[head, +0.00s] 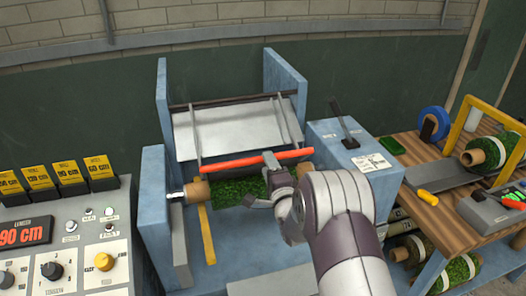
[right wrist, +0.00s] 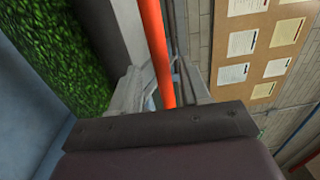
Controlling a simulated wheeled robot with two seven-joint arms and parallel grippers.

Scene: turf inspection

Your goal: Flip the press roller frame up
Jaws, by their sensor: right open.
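The press roller frame (head: 242,161) has a red-orange bar joined by two thin grey arms to a dark rod at the back of the blue machine. Its bar lies low, just above a green turf roll (head: 232,191) with a brown core. My right gripper (head: 270,160) is at the bar, right of its middle. In the right wrist view the red bar (right wrist: 157,50) runs between the open fingers of my right gripper (right wrist: 165,88). I cannot tell whether a finger touches it. The arm hides the turf roll's right end. My left gripper is out of view.
Blue uprights (head: 287,78) flank a pale sloping plate (head: 225,132). A control console (head: 62,250) stands at the left. A blue box with a black lever (head: 344,125) and a wooden bench (head: 432,208) with turf rolls and tools stand at the right.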

